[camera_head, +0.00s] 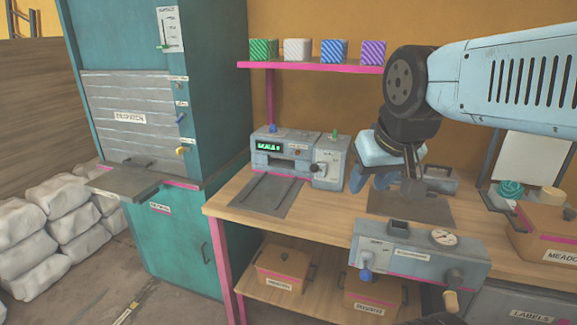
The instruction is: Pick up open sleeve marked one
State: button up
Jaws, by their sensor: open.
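My gripper (388,185) hangs from my blue arm over the bench, pointing down, its jaws apart. It is above or beside a flat dark grey plate (440,207) on the bench behind the gauge machine. I cannot make out a sleeve marked one in this view. My gripper and wrist hide part of the bench there, including part of a grey device (440,182) behind them. Nothing can be seen held in the jaws.
The gauge machine (420,253) stands at the bench front. A grey machine with a green display (283,150) and dark mat (268,195) stand left. A pink-edged shelf (310,66) holds several patterned cubes. A teal cabinet (215,100) stands left; a brown box (545,235) is at right.

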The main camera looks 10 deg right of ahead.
aim_at(499, 202)
jog(key=k, duration=1.15)
jog(key=z, duration=0.75)
jog(key=i, duration=0.85)
jog(key=z, duration=0.55)
jog(key=i, duration=0.7)
jog(key=u, duration=0.3)
